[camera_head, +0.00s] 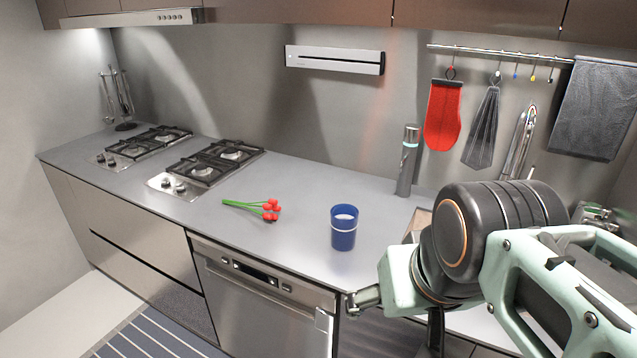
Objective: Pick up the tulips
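The tulips (254,208) lie flat on the grey countertop, left of centre in the head view. Their red blooms point right and their green stems point left. My gripper (366,298) is at the lower right, in front of the counter's front edge and well to the right of the tulips. It is apart from them and not touching them. My arm partly hides the gripper, and I cannot tell whether its fingers are open or shut.
A blue cup (343,232) stands on the counter between the tulips and my arm. A grey bottle (407,162) stands farther back. Two gas hobs (205,162) are to the left. A dishwasher (262,300) is below the front edge. The counter around the tulips is clear.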

